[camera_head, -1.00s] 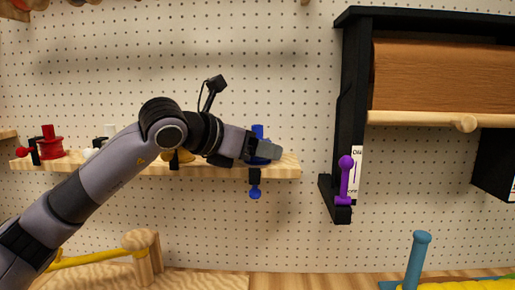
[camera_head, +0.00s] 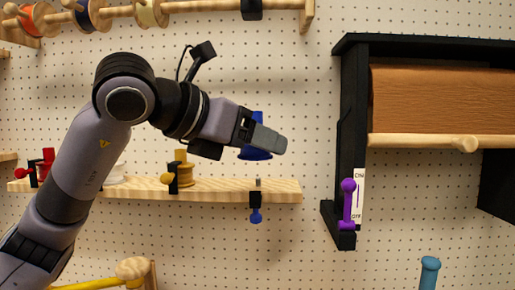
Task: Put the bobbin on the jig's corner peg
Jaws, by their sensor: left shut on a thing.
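My left gripper (camera_head: 268,141) is shut on a blue bobbin (camera_head: 256,151) and holds it above the wooden shelf (camera_head: 220,190), clear of the bare peg (camera_head: 257,183) below. The fingers cover the middle of the bobbin; its top and its flared bottom show. A red bobbin (camera_head: 47,160) and a yellow bobbin (camera_head: 181,172) stand on the same shelf. A white one (camera_head: 116,172) is partly hidden behind my arm. I cannot identify the jig or its corner peg for certain. My right gripper is not in view.
A black rack (camera_head: 350,110) with a brown paper roll (camera_head: 440,98) and a purple lever (camera_head: 348,205) is on the right. Ribbon spools (camera_head: 92,14) hang above.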

